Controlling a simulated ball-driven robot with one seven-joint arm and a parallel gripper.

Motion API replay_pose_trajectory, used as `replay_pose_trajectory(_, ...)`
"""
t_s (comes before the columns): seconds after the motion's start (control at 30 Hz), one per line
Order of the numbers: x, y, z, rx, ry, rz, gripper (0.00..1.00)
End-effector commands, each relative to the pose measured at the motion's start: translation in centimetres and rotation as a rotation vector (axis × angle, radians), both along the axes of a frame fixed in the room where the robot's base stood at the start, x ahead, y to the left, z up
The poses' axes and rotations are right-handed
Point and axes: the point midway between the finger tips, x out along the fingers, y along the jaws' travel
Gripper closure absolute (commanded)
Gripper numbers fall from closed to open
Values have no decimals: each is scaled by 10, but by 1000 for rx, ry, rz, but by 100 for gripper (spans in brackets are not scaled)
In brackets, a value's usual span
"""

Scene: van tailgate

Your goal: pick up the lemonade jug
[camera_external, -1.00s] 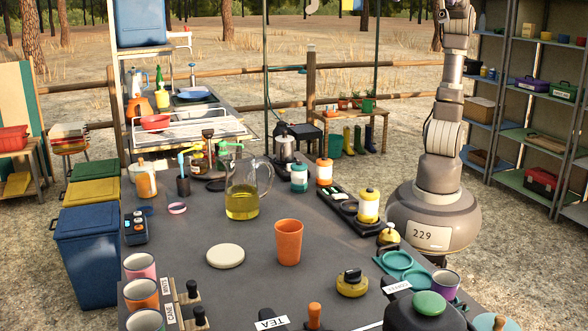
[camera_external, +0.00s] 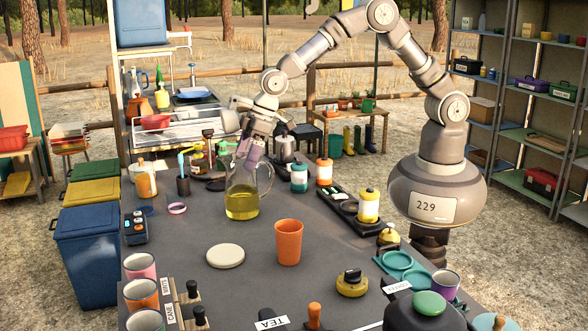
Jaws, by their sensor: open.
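The lemonade jug (camera_external: 242,202) is a clear glass jug with a handle on its right side and yellow liquid in its lower part. It stands upright on the dark table (camera_external: 200,290), left of the orange cup. My gripper (camera_external: 247,162) is open and points down at the jug's upper part, by the rim. The jug stands on the table. Whether the fingers touch the glass, or lie in front of or behind its rim, I cannot tell.
An orange cup (camera_external: 288,243) and a pale round disc (camera_external: 225,256) stand in front of the jug. A teal-and-white jar (camera_external: 299,176) is to its right.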

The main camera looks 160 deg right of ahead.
Motion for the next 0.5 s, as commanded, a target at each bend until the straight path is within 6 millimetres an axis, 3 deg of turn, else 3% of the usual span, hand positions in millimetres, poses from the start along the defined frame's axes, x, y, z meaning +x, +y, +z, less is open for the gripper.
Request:
replay_pose_trajectory(0.2, 10, -9, -36, -1, 1, 2, 0)
replay_pose_trajectory(0.43, 11, -10, -37, -1, 0, 2, 0)
replay_pose_trajectory(0.47, 11, -10, -37, -1, 0, 2, 2)
replay_pose_trajectory(0.5, 11, -10, -37, -1, 0, 2, 12)
